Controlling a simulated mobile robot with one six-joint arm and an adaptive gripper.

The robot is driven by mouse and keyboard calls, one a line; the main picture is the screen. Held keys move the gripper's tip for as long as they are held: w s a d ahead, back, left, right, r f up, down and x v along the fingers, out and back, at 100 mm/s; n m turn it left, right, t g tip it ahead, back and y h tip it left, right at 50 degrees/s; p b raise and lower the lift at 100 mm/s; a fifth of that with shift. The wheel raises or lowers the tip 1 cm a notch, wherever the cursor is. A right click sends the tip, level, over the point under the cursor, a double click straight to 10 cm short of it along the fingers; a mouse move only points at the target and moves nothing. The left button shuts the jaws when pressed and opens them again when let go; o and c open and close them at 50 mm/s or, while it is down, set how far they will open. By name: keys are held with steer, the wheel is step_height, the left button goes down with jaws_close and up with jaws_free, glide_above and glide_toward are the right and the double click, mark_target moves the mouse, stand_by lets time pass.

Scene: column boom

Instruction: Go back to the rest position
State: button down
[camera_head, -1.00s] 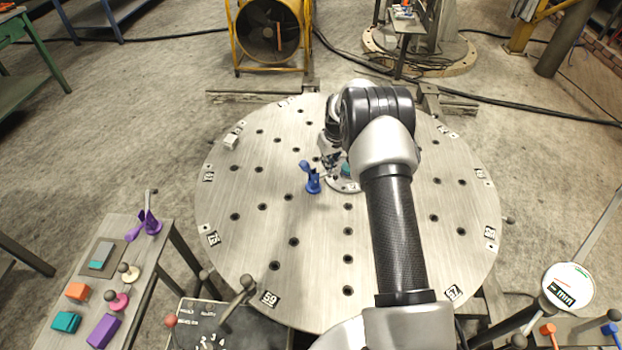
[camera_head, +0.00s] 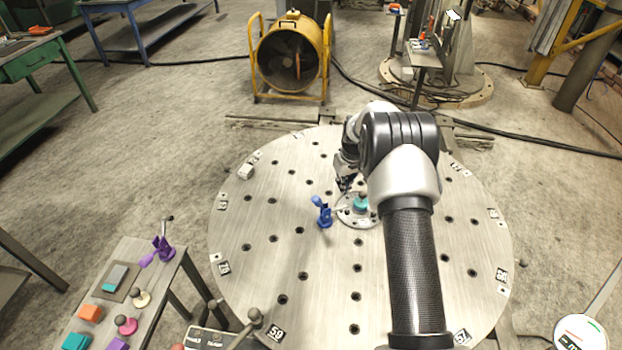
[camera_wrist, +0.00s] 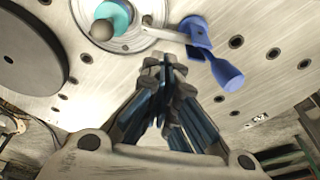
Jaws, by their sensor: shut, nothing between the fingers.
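My gripper (camera_wrist: 165,68) is shut and empty in the wrist view, its fingertips together above the round metal table (camera_head: 290,230). In the head view my gripper (camera_head: 343,186) is small and partly hidden by my arm, just above and left of a light disc plate (camera_head: 352,222). A teal round piece with a grey-brown ball knob (camera_head: 361,203) stands on that plate, and shows in the wrist view (camera_wrist: 115,16). A blue clamp-like piece (camera_head: 323,212) stands beside the plate, apart from my fingers; it also shows in the wrist view (camera_wrist: 212,50).
A side table (camera_head: 150,290) at lower left holds a purple clamp (camera_head: 161,249), an orange block (camera_head: 90,313) and several other pieces. A yellow fan (camera_head: 290,60) stands behind the round table. A small white block (camera_head: 246,172) sits near the table's left edge. Open floor lies left.

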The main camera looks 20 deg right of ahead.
steer(key=s+a+r, duration=0.3)
steer(key=s+r, duration=0.2)
steer(key=r, duration=0.4)
steer(key=s+a+r+t, duration=0.1)
steer(key=s+a+r, duration=0.3)
steer(key=r, duration=0.5)
steer(key=s+a+r, duration=0.2)
steer(key=s+r, duration=0.5)
steer(key=r, duration=0.2)
steer(key=s+a+r, duration=0.1)
steer(key=s+a, duration=0.1)
steer(key=s, duration=1.1)
steer(key=s+a+r+m+t, duration=0.1)
steer(key=s+a, duration=0.2)
steer(key=s, duration=1)
steer(key=shift+s+a+r, duration=0.15)
steer(key=shift+s+a, duration=0.05)
steer(key=shift+s, duration=0.1)
